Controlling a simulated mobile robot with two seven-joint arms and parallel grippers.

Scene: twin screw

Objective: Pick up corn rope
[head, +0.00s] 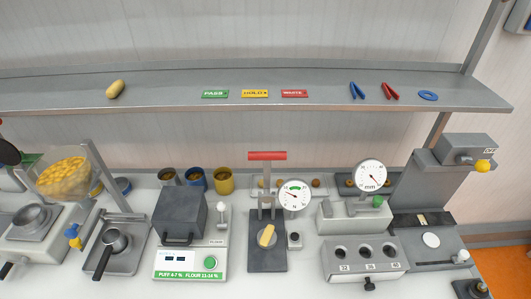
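A short yellow piece (267,235), which looks like corn rope, lies tilted on the dark base plate of the press (267,258) with the red handle. A thicker tan piece (115,89) lies alone at the left of the grey shelf (170,97). I cannot tell from the picture which of the two is the corn rope. Neither of my grippers shows in the head view, and nothing is seen touching either piece.
A dial gauge (294,196) stands close to the press's right. A three-hole block (365,258) stands right. The shelf overhangs the back of the counter. Coloured tags and tweezers lie on it.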

